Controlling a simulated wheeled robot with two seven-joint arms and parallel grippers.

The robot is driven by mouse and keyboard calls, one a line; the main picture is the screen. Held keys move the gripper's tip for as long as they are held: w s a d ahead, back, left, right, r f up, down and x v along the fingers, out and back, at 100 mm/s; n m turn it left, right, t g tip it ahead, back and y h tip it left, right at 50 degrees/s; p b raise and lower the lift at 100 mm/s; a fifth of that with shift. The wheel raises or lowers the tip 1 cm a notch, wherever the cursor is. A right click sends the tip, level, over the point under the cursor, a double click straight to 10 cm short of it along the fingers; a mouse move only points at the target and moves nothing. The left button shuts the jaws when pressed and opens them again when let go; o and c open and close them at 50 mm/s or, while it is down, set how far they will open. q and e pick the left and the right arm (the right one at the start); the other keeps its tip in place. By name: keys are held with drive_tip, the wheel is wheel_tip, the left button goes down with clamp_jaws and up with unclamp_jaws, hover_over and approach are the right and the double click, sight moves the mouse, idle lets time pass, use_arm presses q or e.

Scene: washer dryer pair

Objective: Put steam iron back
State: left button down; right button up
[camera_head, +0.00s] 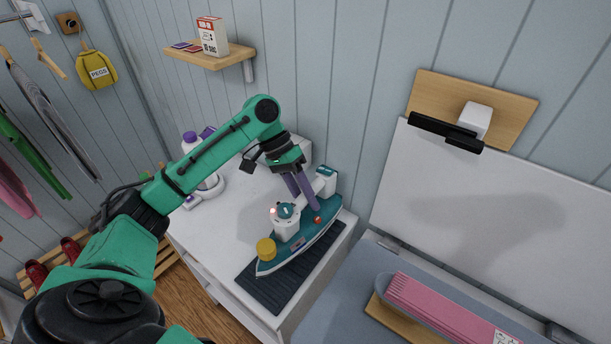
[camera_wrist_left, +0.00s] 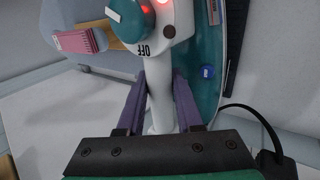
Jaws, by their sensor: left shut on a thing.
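The steam iron (camera_head: 312,233) is teal and white, with a knob, a yellow cap and a lit red light. It lies over a dark ribbed mat (camera_head: 261,287) on the white cabinet top; I cannot tell if it touches the mat. My left gripper (camera_head: 306,197) comes from above and is shut on the iron's white handle. In the left wrist view the purple fingers (camera_wrist_left: 160,110) stand on both sides of the white handle, with the knob marked OFF (camera_wrist_left: 132,18) beyond. My right gripper is not in view.
A purple-capped bottle (camera_head: 190,141) stands behind my left arm on the cabinet. A wall shelf (camera_head: 222,57) holds a box. Clothes hang at the far left.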

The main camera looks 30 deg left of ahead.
sight(307, 214)
use_arm(q)
wheel_tip(307, 214, down, 5)
drive_tip(key=shift+r, duration=0.2)
drive_tip(key=c, duration=0.6)
unclamp_jaws()
drive_tip(key=shift+d+f, duration=0.1)
drive_tip(key=shift+d, duration=0.05)
drive_tip(key=shift+o, duration=0.2)
drive_tip(key=shift+s, duration=0.1)
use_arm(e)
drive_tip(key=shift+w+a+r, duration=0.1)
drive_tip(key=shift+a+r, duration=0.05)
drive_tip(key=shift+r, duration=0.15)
use_arm(q)
drive_tip(key=shift+a+r, duration=0.25)
drive_tip(key=shift+r, duration=0.15)
drive_tip(key=b+v, duration=0.2)
drive_tip(key=v, duration=0.9)
drive_tip(key=shift+r, duration=0.15)
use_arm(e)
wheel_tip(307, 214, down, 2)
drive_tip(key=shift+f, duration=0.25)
